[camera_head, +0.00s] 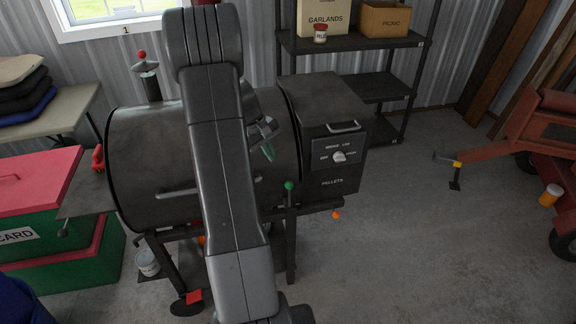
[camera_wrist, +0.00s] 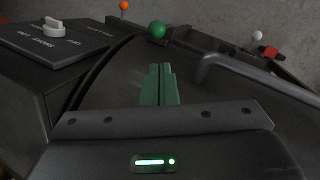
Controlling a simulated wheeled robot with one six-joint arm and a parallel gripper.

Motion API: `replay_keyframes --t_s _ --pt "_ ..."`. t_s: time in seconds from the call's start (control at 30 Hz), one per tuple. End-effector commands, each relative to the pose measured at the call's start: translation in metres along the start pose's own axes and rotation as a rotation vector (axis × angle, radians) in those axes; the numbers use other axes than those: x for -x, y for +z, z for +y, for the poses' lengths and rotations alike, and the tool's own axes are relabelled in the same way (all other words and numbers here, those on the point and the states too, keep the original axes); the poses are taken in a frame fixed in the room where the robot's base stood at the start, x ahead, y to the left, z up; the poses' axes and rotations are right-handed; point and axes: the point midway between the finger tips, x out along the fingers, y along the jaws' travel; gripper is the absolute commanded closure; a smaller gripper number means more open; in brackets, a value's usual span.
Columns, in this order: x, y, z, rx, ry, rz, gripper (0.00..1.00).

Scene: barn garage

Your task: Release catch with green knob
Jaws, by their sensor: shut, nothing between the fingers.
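The catch's green knob (camera_head: 289,186) sits on top of a thin dark upright piece at the front right of the pellet smoker (camera_head: 134,150). In the wrist view the green knob (camera_wrist: 156,29) lies beyond my fingertips, slightly left of them. My gripper (camera_head: 268,151) is over the smoker's barrel, above and left of the knob in the head view. In the wrist view my gripper (camera_wrist: 158,70) has its green fingers together, empty and apart from the knob. My arm hides the middle of the barrel.
The pellet hopper (camera_head: 322,105) with a white dial (camera_head: 339,157) stands right of the barrel. A bar handle (camera_wrist: 225,66) is right of my fingers in the wrist view. An orange knob (camera_head: 336,215) hangs low on the right. Open floor (camera_head: 400,240) lies right of the smoker.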

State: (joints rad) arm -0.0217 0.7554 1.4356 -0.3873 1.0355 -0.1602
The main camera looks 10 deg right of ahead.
Motion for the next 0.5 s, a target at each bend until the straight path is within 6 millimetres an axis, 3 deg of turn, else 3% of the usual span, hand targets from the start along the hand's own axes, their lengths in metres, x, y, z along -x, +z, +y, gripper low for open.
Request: replay_keyframes --t_s 0.5 --pt "-0.0062 -0.0036 0.0019 0.004 0.003 -0.004 1.0"
